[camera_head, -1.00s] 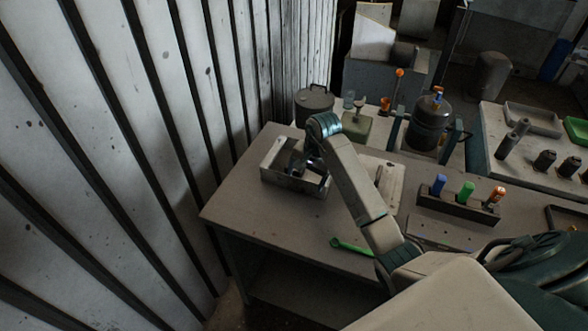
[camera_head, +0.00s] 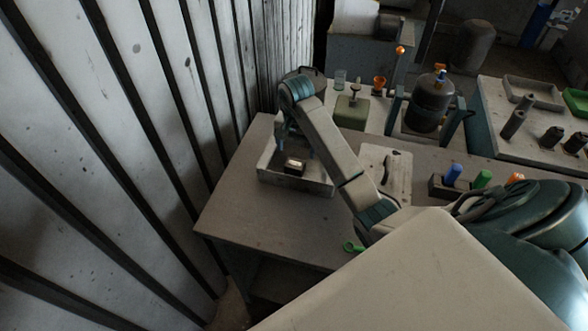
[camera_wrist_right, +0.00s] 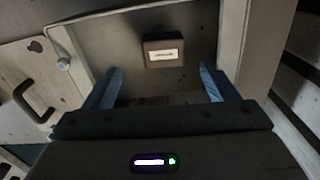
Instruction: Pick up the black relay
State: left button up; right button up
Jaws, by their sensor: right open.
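The black relay (camera_head: 294,166), a small dark block with a pale label, sits inside a grey metal tray (camera_head: 318,186) at the table's far left corner. In the right wrist view the relay (camera_wrist_right: 163,60) lies on the tray floor near the upper middle, label showing. My right gripper (camera_head: 295,148) is over the tray, by the relay. Its blue fingers (camera_wrist_right: 161,72) are spread and empty; in the wrist view the relay appears just beyond the gap between the tips. The exact height over it is unclear. My left gripper is not in view.
A pale board with a dark handle (camera_head: 386,168) lies right of the tray. A green container (camera_head: 352,112) stands behind, and the corrugated wall (camera_head: 170,100) is to the left.

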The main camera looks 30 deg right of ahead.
aim_at(295, 163)
notch_tip(295, 163, down, 3)
jog(key=shift+w+b, duration=0.1)
jog(key=shift+b, duration=0.85)
jog(key=shift+w+f+b, duration=0.25)
jog(key=shift+f+b, duration=0.55)
jog(key=shift+f, duration=0.05)
notch_tip(295, 163, down, 4)
jog(key=b, duration=0.3)
jog(key=shift+w+d+f, duration=0.1)
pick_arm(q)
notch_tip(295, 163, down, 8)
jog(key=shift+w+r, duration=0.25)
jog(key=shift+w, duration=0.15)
pick_arm(e)
jog(key=c, duration=1)
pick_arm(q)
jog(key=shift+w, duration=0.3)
pick_arm(e)
jog(key=shift+c, duration=0.5)
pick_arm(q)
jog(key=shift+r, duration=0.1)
pick_arm(e)
jog(key=shift+r, duration=0.2)
